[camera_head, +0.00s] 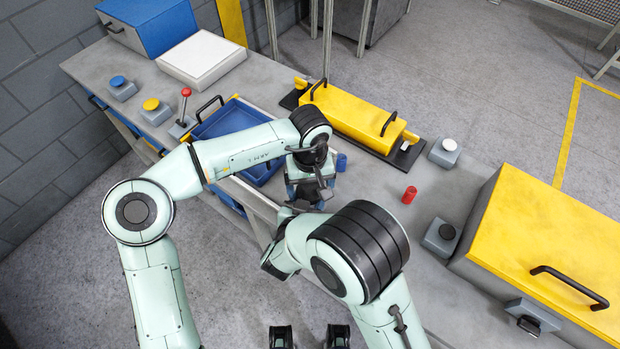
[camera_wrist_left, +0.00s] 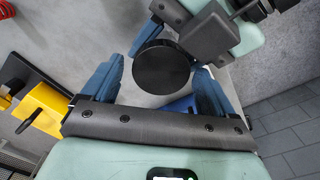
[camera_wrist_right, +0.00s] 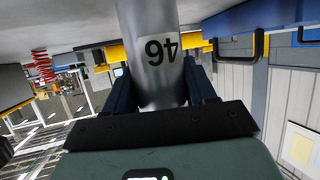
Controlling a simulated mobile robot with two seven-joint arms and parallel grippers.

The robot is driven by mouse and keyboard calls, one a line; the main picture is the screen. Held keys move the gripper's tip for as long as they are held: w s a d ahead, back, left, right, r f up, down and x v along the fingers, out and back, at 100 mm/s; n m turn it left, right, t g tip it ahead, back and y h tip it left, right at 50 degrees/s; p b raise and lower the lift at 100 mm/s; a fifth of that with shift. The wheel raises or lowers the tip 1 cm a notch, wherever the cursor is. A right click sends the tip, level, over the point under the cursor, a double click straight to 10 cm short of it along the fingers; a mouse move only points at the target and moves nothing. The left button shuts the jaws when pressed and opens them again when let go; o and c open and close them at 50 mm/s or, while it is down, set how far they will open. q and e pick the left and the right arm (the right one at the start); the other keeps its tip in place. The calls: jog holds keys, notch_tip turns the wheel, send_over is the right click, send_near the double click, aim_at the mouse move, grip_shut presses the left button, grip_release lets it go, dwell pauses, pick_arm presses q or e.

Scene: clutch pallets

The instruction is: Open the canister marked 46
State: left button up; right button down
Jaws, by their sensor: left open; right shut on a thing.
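The canister (camera_wrist_right: 158,52) is a grey metal cylinder with a label reading 46, upside down in the right wrist view. My right gripper (camera_wrist_right: 160,88) is shut on its body, one blue finger on each side. In the left wrist view its round black top (camera_wrist_left: 161,70) faces the camera. My left gripper (camera_wrist_left: 159,78) is open above it, with its fingers on either side of the top and apart from it. In the head view my left gripper (camera_head: 311,190) hides the canister, and my right arm hides my right gripper.
A blue tray (camera_head: 212,128) lies left of the grippers. Yellow handled boxes (camera_head: 350,118) (camera_head: 545,225) stand behind and to the right. Button boxes (camera_head: 444,152) line the bench.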

pick_arm(q)
jog(key=c, duration=1.1)
jog(key=shift+n, duration=1.7)
pick_arm(e)
jog(key=shift+a, duration=0.1)
pick_arm(q)
jog(key=o, duration=1.2)
jog(key=shift+r, duration=0.1)
